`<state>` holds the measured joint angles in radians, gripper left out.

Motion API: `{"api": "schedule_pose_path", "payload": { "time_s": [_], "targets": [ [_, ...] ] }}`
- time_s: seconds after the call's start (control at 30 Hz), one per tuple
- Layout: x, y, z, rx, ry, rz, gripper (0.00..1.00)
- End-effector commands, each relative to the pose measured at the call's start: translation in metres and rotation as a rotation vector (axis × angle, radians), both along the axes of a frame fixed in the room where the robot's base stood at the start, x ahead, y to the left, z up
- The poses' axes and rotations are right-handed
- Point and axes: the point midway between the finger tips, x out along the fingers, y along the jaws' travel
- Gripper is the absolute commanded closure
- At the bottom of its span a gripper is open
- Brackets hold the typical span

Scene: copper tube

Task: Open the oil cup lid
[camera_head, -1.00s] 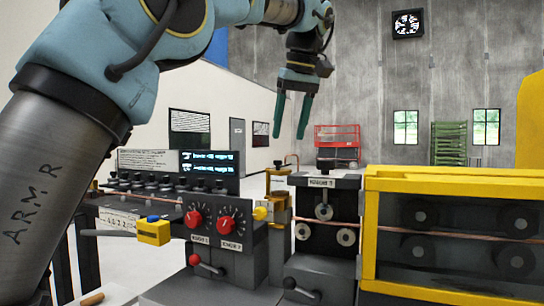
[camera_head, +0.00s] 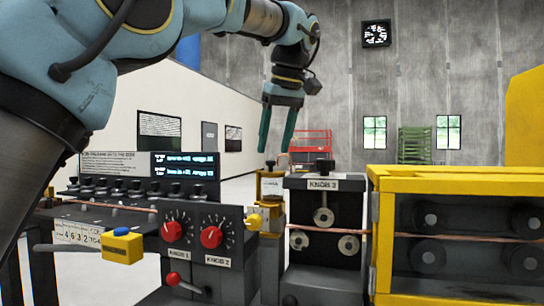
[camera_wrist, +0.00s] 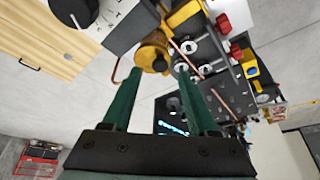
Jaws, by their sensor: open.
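The oil cup (camera_head: 271,187) is a yellow, upright fitting between the control panel and the KNOB 3 block. A small dark knob tops its lid (camera_head: 270,165), which looks shut. In the wrist view the round yellow cup (camera_wrist: 153,54) shows just beyond the fingertips. My gripper (camera_head: 274,148) points down with its two green fingers apart and empty, right above the cup. In the wrist view the open fingers (camera_wrist: 160,72) lie either side of the cup's line. Whether a finger touches the lid I cannot tell.
The control panel with red knobs (camera_head: 211,237) stands left of the cup. The KNOB 3 block (camera_head: 322,210) is close on its right, then a yellow-framed roller cage (camera_head: 450,180). A copper tube (camera_head: 470,238) runs across the machine.

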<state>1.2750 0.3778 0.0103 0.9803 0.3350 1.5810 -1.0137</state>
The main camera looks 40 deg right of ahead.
Motion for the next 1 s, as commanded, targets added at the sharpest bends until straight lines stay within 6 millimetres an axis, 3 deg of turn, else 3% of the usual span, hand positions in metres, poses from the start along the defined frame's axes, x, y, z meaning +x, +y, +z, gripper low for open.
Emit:
{"api": "schedule_pose_path", "payload": {
  "time_s": [0.23,0.57,1.0],
  "targets": [
    [0.010,-0.002,-0.024,0.000,0.000,-0.001,0.41],
    [0.011,-0.002,-0.027,-0.002,0.000,-0.001,0.41],
    [0.011,-0.002,-0.027,-0.001,0.000,-0.001,0.89]
  ]
}}
